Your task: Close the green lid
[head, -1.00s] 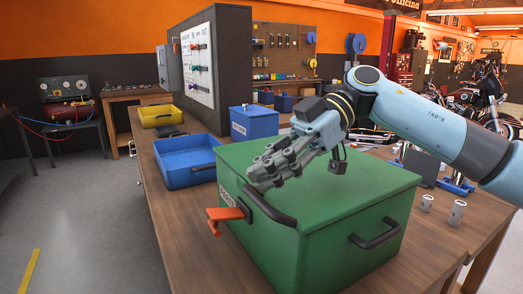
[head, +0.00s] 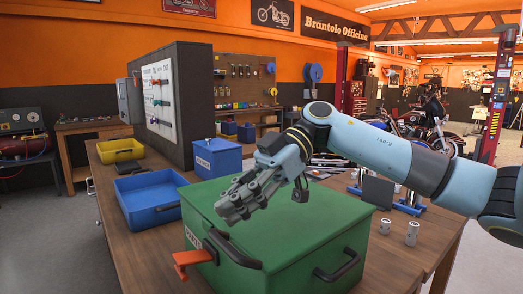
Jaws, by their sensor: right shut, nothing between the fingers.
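The green lid (head: 305,222) lies flat on top of the green box (head: 320,272) on the wooden bench and looks shut. A black handle (head: 234,253) runs along its front left edge, beside an orange latch piece (head: 192,262) that sticks out. Another black handle (head: 337,266) is on the box's side. My right gripper (head: 232,209) is shut and empty, with its fingers low over the lid's left part. I cannot tell whether they touch it. My left gripper is out of view.
A blue open tray (head: 150,205), a blue box (head: 217,158) and a yellow bin (head: 120,151) stand behind and left on the bench. Two small metal cylinders (head: 412,234) (head: 385,226) stand to the right.

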